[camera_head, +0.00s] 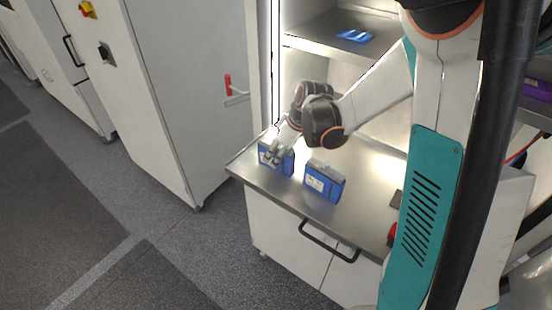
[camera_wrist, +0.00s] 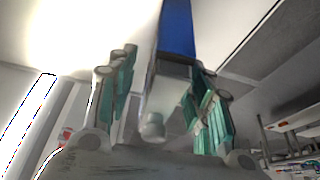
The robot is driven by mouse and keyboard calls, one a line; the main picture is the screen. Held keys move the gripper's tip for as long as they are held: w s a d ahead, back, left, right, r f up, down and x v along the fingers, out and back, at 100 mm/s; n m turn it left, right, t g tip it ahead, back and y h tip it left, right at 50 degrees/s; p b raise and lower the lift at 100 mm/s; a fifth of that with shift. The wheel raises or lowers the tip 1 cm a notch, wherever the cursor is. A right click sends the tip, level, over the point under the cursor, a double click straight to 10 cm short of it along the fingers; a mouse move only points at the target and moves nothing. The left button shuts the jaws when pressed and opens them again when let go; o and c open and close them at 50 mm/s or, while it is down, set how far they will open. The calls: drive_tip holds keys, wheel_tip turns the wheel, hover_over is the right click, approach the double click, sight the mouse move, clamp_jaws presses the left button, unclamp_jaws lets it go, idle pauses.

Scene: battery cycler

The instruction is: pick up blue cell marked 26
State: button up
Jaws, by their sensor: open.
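Two blue cells with white labels stand on the metal worktop: a left cell (camera_head: 284,160) near the worktop's left end and a right cell (camera_head: 325,181) nearer the middle. The numbers on the labels are too small to read, so I cannot tell which is 26. My gripper (camera_head: 271,154) is at the left cell and covers part of its top and face. In the wrist view my gripper (camera_wrist: 163,90) is open, with a finger on each side of a blue cell (camera_wrist: 177,30). Whether either finger touches it I cannot tell.
The worktop (camera_head: 290,196) sits in an open, lit cabinet, with a black handle (camera_head: 328,241) below its front edge. A shelf above holds a blue item (camera_head: 355,36).

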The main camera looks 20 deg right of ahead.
drive_tip(key=shift+x, duration=1)
clamp_jaws()
drive_tip(key=shift+r, duration=0.1)
